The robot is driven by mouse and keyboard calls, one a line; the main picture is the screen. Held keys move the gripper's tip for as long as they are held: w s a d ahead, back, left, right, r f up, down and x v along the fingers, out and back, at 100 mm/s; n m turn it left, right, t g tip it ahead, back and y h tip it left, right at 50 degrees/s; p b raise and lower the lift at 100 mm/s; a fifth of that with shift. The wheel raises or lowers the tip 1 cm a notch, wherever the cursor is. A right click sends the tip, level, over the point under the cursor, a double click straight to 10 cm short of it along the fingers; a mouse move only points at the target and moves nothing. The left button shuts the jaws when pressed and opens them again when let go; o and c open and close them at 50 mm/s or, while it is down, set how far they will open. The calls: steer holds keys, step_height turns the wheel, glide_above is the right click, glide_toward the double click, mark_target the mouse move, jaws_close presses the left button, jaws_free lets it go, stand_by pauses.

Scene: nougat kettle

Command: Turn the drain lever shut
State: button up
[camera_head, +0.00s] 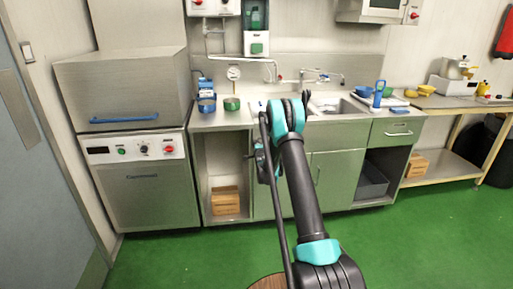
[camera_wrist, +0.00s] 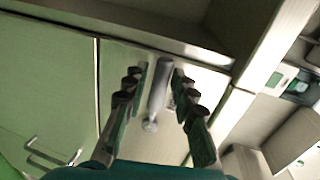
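In the wrist view, a short grey metal bar (camera_wrist: 159,88) with a round end stands out against a pale cabinet front; it may be the drain lever, but I cannot tell for sure. My gripper (camera_wrist: 160,73) is open, with one dark, ridged finger on each side of the bar. Narrow gaps seem to show between the bar and the fingers; contact is not clear. In the head view my arm covers this spot, and neither the bar nor the gripper can be made out clearly.
A sink counter (camera_head: 215,120) runs along the wall above cabinets. A steel machine with a blue handle (camera_head: 124,118) stands at left. A side table (camera_head: 450,102) stands at right. In the wrist view a door handle (camera_wrist: 50,155) is at lower left.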

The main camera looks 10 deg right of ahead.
steer(key=s+r, duration=0.2)
steer(key=s, duration=0.9)
steer(key=shift+s+r, duration=0.2)
steer(key=shift+s, duration=0.15)
steer(key=s+d+r+n+g, duration=0.1)
steer(key=s+r+n+g, duration=0.3)
steer(key=s, duration=0.8)
steer(key=s+r+n+g, duration=0.2)
steer(key=s+r+n, duration=0.25)
steer(key=s, duration=0.65)
steer(key=s+f+n+g, duration=0.2)
steer(key=s+n, duration=0.2)
steer(key=s, duration=1.1)
steer(key=s+f+n+g, duration=0.3)
steer(key=s+n, duration=0.2)
steer(key=s, duration=1)
steer(key=shift+a+f+g, duration=0.15)
steer(key=shift+f+g, duration=0.15)
